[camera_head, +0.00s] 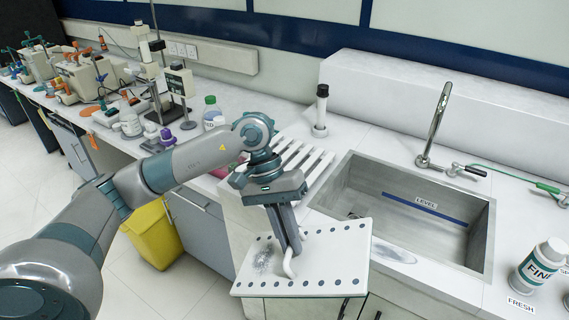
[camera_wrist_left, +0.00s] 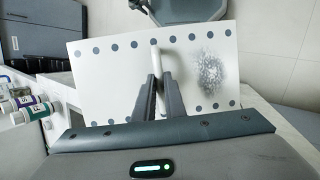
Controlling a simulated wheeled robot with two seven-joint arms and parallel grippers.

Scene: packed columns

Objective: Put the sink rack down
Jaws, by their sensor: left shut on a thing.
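The sink rack (camera_head: 330,245) is a white rectangular panel with dark round dots along its edges, a grey smudge and a raised white handle. My left gripper (camera_head: 290,250) comes down from above and is shut on the handle. The rack also shows in the left wrist view (camera_wrist_left: 110,85), with the handle between the fingers of my left gripper (camera_wrist_left: 158,90). In the head view the rack appears at the counter's front edge, left of and nearer than the sink (camera_head: 455,235). I cannot tell whether it touches the counter. My right gripper is not in view.
The metal sink is empty, with a tap (camera_head: 435,125) behind it and a blue strip by a LEVEL label inside. White slats (camera_head: 300,160) lie left of it. A dark-capped bottle (camera_head: 321,110) stands behind; a white bottle (camera_head: 540,265) stands at right. A yellow bin (camera_head: 152,235) is on the floor.

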